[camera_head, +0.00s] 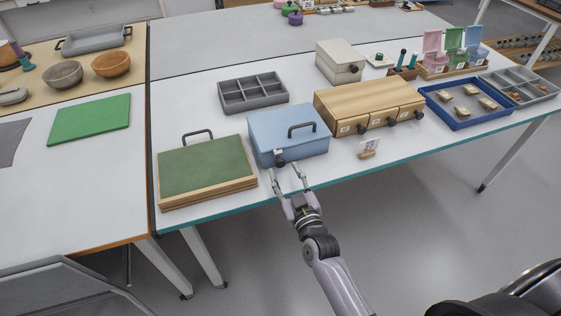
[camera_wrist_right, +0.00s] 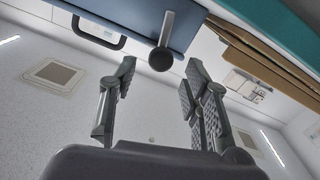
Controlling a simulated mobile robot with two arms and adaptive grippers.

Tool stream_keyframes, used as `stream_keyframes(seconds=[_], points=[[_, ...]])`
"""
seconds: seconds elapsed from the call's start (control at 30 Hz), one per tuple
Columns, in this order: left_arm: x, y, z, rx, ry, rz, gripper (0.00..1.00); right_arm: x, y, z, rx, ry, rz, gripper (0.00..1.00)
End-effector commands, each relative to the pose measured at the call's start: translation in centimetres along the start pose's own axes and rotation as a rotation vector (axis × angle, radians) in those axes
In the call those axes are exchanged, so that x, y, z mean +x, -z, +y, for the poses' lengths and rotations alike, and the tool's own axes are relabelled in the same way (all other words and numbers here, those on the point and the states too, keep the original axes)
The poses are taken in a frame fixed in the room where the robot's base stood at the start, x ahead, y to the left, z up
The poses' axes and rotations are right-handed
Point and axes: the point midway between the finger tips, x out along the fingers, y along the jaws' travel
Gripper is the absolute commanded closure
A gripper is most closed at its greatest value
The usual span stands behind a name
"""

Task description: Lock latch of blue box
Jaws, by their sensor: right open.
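In the right wrist view the latch (camera_wrist_right: 162,50) shows as a light bar ending in a dark ball, at the box's (camera_wrist_right: 140,18) edge. My right gripper (camera_head: 286,170) is open and empty, just in front of the latch. In the wrist view its fingers (camera_wrist_right: 160,92) lie either side of the knob's line, apart from it. My left gripper is not in view.
A green-topped wooden case (camera_head: 205,168) stands left of the box. A grey divided tray (camera_head: 253,92) is behind. The space before the table's front edge is free.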

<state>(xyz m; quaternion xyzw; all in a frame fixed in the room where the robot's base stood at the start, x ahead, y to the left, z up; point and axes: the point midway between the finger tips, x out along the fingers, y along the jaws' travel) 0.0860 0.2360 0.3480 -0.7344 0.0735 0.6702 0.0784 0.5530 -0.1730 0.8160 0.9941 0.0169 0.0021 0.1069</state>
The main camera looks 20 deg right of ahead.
Motion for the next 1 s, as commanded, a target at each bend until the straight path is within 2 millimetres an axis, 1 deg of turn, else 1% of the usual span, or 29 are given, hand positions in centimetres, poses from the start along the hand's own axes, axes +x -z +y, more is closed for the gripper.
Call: stream_keyframes(seconds=[0.03,0.1,0.2,0.3,0.43,0.67,1.0], points=[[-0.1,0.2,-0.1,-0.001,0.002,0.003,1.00,1.1,0.1,0.0,-0.001,-0.001,0.001,0.57],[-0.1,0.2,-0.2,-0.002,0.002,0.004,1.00,2.3,0.1,0.0,0.000,-0.001,0.001,0.57],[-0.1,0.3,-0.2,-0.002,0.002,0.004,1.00,3.5,0.0,0.0,0.000,-0.001,0.000,0.57],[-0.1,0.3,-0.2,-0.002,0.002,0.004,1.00,4.3,0.0,0.0,0.000,0.000,0.000,0.57],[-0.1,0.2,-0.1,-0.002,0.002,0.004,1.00,4.7,-0.1,0.0,0.000,0.000,-0.001,0.57],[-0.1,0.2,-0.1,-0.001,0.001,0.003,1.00,4.7,-0.1,0.0,0.000,0.000,-0.001,0.57],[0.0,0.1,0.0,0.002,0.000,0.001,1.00,4.7,-0.1,0.0,0.000,0.000,-0.001,0.79]])
